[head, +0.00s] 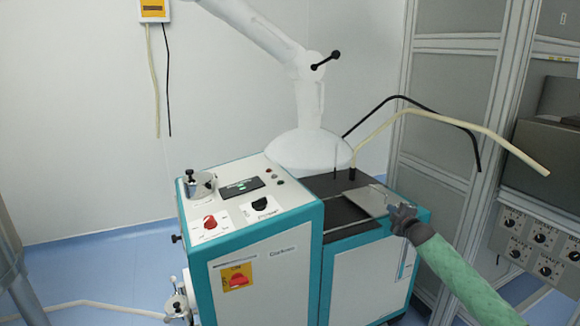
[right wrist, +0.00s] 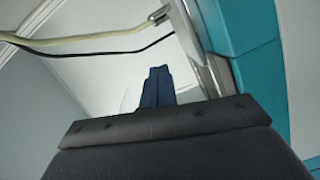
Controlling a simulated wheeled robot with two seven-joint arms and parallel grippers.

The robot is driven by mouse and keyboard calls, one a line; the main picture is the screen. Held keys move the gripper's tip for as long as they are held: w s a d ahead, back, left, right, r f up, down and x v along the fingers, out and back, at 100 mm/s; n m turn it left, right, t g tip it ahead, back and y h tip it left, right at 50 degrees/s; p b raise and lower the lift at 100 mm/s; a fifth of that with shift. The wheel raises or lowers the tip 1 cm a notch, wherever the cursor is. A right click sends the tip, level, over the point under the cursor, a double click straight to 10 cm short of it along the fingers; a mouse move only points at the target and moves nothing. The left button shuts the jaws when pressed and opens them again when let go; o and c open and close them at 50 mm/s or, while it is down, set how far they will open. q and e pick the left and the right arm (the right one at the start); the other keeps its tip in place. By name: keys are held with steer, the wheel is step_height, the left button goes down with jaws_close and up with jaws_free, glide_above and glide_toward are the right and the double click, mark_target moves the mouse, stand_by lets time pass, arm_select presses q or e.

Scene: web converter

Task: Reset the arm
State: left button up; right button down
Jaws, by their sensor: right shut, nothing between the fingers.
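My right gripper (head: 398,210) is at the right end of the web converter (head: 262,248), close to its metal plate (head: 368,199). I cannot tell whether it touches the plate. My right arm, in a green sleeve, comes in from the lower right. In the right wrist view the two dark fingers (right wrist: 157,86) are together with nothing between them. A teal edge of the machine shows at the right of that view. My left gripper is not in view.
A white extraction hood (head: 308,150) hangs over the back of the machine. A black hose (head: 425,106) and a cream hose (head: 480,127) arch above its right side. Grey cabinets (head: 452,100) and a knobbed panel (head: 535,245) stand at the right. Blue floor (head: 90,260) is open at the left.

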steer(key=s+a+m+g+h+p, duration=0.15)
steer(key=s+a+m+g, duration=0.3)
steer(key=s+a, duration=0.55)
steer(key=s+a+m+g+h+p, duration=0.1)
steer(key=s+a+m+g+h, duration=0.15)
steer(key=s+a+m, duration=0.7)
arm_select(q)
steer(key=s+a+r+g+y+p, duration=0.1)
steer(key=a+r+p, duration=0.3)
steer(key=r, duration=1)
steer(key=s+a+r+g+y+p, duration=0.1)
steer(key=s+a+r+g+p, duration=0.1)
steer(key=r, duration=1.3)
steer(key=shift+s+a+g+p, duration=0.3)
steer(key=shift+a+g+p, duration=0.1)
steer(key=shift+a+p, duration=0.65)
arm_select(e)
steer(key=s+a+f+g+y, duration=0.1)
steer(key=s+a+f, duration=0.3)
steer(key=s, duration=1.2)
steer(key=s+a+f+g+y, duration=0.2)
steer(key=s+f, duration=0.5)
steer(key=s, duration=1)
steer(key=s+a+f+g+y, duration=0.1)
steer(key=s+a+f+g, duration=0.4)
steer(key=s, duration=1.2)
steer(key=shift+a+f, duration=0.3)
steer(key=shift+f, duration=0.05)
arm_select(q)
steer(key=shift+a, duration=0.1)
